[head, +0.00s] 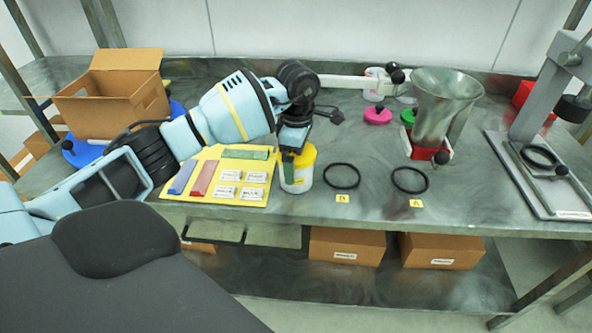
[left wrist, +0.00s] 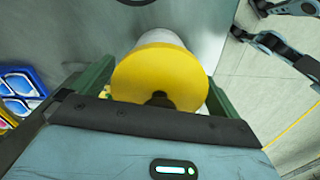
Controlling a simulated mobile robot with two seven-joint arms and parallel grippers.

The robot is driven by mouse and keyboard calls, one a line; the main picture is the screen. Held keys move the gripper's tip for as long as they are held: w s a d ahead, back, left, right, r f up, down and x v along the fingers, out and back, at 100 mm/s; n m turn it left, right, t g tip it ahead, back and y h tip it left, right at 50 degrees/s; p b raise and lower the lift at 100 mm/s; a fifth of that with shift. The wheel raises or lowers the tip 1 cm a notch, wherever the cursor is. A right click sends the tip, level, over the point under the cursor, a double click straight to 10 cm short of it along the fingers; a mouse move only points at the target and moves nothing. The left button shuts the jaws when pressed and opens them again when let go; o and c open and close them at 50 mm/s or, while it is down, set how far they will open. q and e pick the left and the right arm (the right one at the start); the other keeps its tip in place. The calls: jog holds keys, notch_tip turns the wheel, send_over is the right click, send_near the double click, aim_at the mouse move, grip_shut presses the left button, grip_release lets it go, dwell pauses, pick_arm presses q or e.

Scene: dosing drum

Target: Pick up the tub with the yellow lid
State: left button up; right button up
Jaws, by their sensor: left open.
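The tub with the yellow lid (head: 305,178) stands upright on the metal bench near its front edge, a white body under a yellow lid. My left gripper (head: 290,163) is over it, pointing down, with a green finger in front of the tub in the head view. In the left wrist view the yellow lid (left wrist: 150,75) lies between the two green fingers of the open gripper, with a dark knob at its near side. Whether a finger touches the tub cannot be told. My right gripper is in neither view.
A yellow board (head: 212,193) with coloured bars and labelled pieces lies left of the tub. Two black rings (head: 342,176) (head: 410,180) lie to its right. A metal hopper (head: 443,105) stands farther right. A cardboard box (head: 113,97) is at the left; a pink-lidded tub (head: 377,116) is behind.

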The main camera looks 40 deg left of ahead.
pick_arm(q)
jog(key=c, duration=0.9)
jog(key=shift+o, duration=0.2)
jog(key=shift+r, duration=0.2)
jog(key=shift+r, duration=0.2)
notch_tip(320, 180, up, 3)
jog(key=shift+s+f, duration=0.1)
jog(key=shift+s, duration=0.05)
jog(key=s+d+r+b, duration=0.1)
jog(key=s+d, duration=0.2)
jog(key=s, duration=1.2)
jog(key=shift+s+d+r, duration=0.15)
jog(key=shift+d+r, duration=0.05)
jog(key=shift+d, duration=0.2)
